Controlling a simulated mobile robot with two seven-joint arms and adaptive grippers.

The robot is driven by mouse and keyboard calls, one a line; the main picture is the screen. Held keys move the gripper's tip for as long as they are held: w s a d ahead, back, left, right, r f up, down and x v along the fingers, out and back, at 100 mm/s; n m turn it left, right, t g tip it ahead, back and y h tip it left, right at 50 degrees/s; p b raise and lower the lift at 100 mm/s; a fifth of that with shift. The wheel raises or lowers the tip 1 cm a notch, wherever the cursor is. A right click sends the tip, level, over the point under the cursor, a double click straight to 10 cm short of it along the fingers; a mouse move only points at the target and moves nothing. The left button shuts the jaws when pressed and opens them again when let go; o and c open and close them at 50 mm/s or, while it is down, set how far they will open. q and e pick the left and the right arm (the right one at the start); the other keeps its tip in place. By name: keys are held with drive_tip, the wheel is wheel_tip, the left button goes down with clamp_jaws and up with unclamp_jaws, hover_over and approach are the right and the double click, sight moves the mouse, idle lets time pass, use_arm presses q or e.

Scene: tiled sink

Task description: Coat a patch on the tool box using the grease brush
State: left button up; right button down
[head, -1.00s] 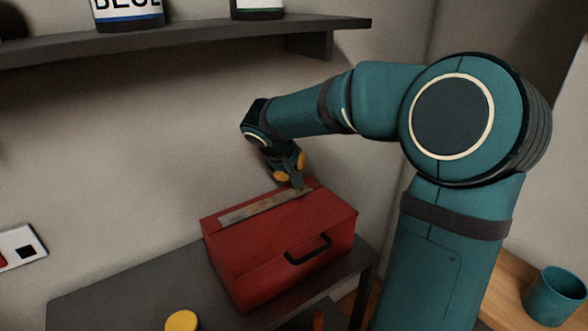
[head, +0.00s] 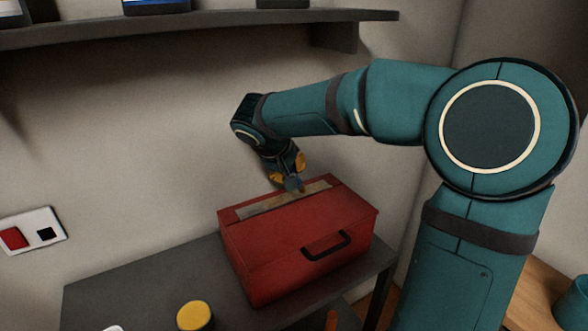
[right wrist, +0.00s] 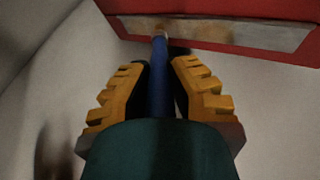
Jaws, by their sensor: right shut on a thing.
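The red tool box (head: 300,245) sits on a dark table with its black handle (head: 327,247) facing front. A long grey patch with brownish smears (head: 258,206) runs along the back of its lid and also shows in the right wrist view (right wrist: 265,37). My right gripper (head: 288,168) is over the patch, its yellow fingers (right wrist: 160,75) shut on the blue handle of the grease brush (right wrist: 158,85). The brush points down, its tip at the patch; exact contact is hard to tell. My left gripper is not in view.
The dark table (head: 150,280) has free room left of the box. A yellow-topped container (head: 195,316) stands at its front. A shelf (head: 210,24) with containers hangs above. A wall plate (head: 32,232) is at left, a teal cup (head: 570,303) at lower right.

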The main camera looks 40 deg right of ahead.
drive_tip(key=w+a+b, duration=0.2)
drive_tip(key=w+a, duration=0.2)
drive_tip(key=a, duration=1.3)
idle(1.5)
drive_tip(key=shift+r+p, duration=2)
drive_tip(key=shift+r, duration=1.05)
wheel_tip(320, 180, up, 3)
drive_tip(key=shift+f+p, duration=0.1)
drive_tip(key=shift+p, duration=1.05)
